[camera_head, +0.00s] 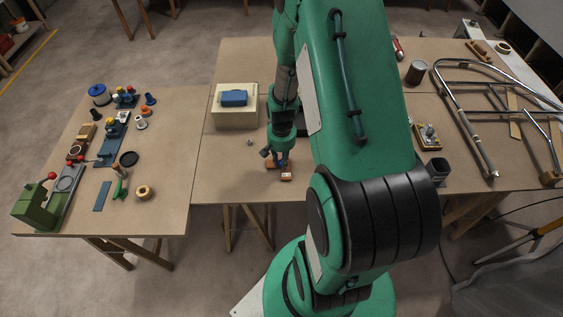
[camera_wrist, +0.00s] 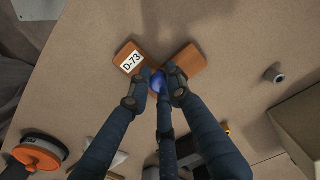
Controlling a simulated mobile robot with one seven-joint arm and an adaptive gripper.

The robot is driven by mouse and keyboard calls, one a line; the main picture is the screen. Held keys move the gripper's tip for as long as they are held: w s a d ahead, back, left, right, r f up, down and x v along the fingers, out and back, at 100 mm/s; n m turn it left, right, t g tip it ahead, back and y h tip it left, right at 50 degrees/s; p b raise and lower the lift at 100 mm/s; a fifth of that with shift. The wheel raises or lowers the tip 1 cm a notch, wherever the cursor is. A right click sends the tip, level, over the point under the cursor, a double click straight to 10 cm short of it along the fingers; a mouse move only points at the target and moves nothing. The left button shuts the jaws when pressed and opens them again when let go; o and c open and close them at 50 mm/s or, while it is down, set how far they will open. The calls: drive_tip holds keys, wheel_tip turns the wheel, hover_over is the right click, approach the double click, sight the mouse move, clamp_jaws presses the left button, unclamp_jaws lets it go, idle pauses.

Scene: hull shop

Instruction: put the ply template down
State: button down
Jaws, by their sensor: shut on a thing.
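The ply template is an orange-brown angled piece with a white label reading D-73 (camera_wrist: 128,62). In the head view it shows low at the front middle bench (camera_head: 286,177). My gripper (camera_head: 280,162) is above it with fingers pointing down. In the wrist view my gripper (camera_wrist: 160,85) has its dark fingers closed around the middle of the template, with an arm of it showing on each side. A blue spot shows between the fingers. Whether the template touches the bench top cannot be told.
A cream box with a blue case (camera_head: 234,98) stands behind left on the middle bench (camera_head: 225,170). A small grey piece (camera_head: 250,142) lies near. The left bench (camera_head: 160,205) carries several tools and a green machine (camera_head: 35,205).

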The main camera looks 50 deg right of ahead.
sight(281, 161)
drive_tip(key=shift+f, duration=0.1)
drive_tip(key=c, duration=1.6)
unclamp_jaws()
wheel_tip(281, 161, up, 12)
drive_tip(key=p, duration=0.2)
drive_tip(key=shift+p, duration=0.35)
drive_tip(key=shift+r, duration=0.2)
